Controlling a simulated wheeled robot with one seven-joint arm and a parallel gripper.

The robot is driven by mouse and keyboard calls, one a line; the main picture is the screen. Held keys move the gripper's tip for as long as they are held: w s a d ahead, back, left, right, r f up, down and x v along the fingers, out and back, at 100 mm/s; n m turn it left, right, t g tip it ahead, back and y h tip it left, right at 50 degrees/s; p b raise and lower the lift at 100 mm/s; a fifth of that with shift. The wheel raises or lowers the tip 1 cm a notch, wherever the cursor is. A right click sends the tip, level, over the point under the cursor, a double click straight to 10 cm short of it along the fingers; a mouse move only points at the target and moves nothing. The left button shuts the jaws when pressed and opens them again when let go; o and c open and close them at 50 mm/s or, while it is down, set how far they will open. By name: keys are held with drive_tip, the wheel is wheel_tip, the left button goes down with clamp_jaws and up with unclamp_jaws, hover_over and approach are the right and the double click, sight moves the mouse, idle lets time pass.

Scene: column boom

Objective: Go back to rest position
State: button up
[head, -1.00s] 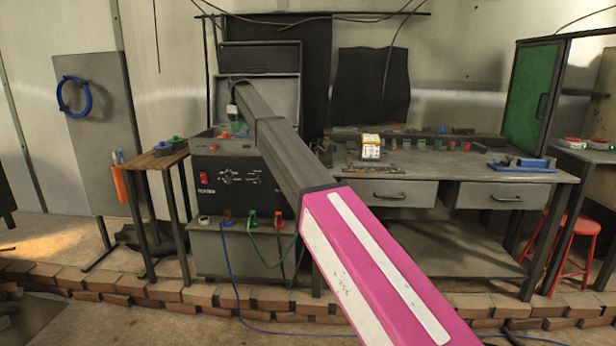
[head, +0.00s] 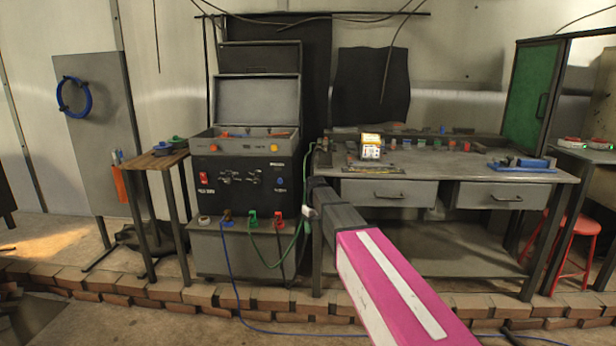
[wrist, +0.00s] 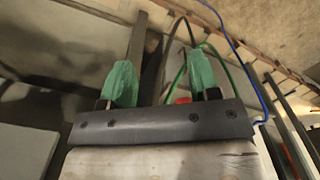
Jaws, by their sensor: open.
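My gripper (wrist: 162,78) has two green fingertips, spread apart with nothing held between them in the wrist view. In the head view my boom, dark grey and then pink with white stripes, points away from the lower right. Its far end is short and low, in front of the bench's left leg. My gripper is small there (head: 305,222), just right of the black control unit (head: 240,190), and partly hidden by the boom. Whether it touches the green cable cannot be told.
The workbench (head: 430,177) with two drawers stands right of the control unit. A green cable (head: 262,258) and a blue cable (head: 231,265) hang from the unit's lower box. A small wooden table (head: 150,162) is at left. A low brick edge (head: 150,295) crosses the floor.

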drive_tip(key=s+d+f+m, duration=0.2)
drive_tip(key=s+d+f, duration=0.2)
drive_tip(key=s, duration=0.5)
drive_tip(key=s+d+f+m, duration=0.2)
drive_tip(key=s+d+f, duration=0.3)
drive_tip(key=s, duration=0.4)
drive_tip(key=s+d+f+m, duration=0.2)
drive_tip(key=s+d+f, duration=0.2)
drive_tip(key=s+d, duration=0.3)
drive_tip(key=shift+s+f, duration=0.3)
drive_tip(key=shift+s, duration=0.7)
